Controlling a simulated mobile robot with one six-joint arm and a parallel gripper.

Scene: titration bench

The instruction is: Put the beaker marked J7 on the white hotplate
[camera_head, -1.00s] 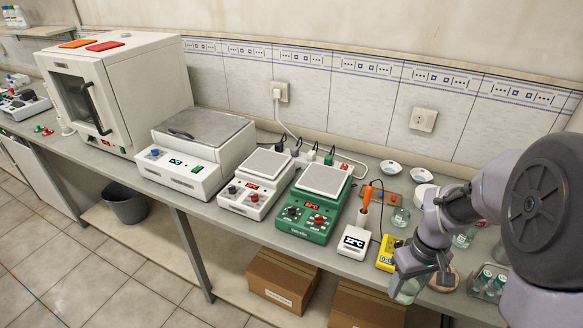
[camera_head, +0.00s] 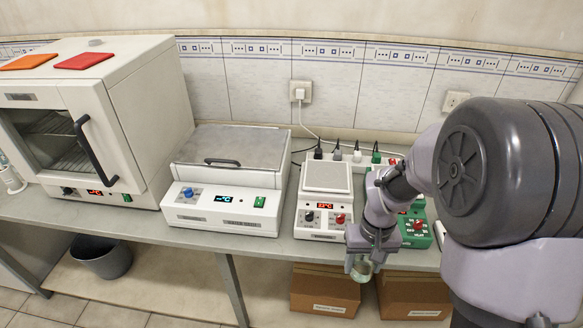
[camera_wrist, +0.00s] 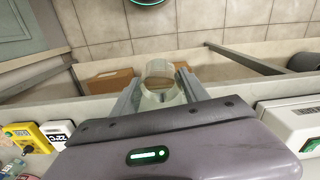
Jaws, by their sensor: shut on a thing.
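My gripper (camera_head: 362,268) is shut on a clear glass beaker (camera_head: 363,270) and holds it in front of the bench's front edge, just right of the white hotplate. In the wrist view the beaker (camera_wrist: 161,82) sits between the two fingers (camera_wrist: 160,90); no marking on it can be read. The white hotplate (camera_head: 312,217) has a square grey top plate (camera_head: 327,177), a red display and a red knob. Its top is bare. The green hotplate (camera_head: 420,240) beside it is partly hidden by my arm.
A water bath (camera_head: 222,205) with a grey lid stands left of the white hotplate, and an oven (camera_head: 150,130) further left. A power strip with plugs (camera_head: 357,156) and cables lies behind the hotplates. Cardboard boxes (camera_head: 325,290) sit on the shelf below.

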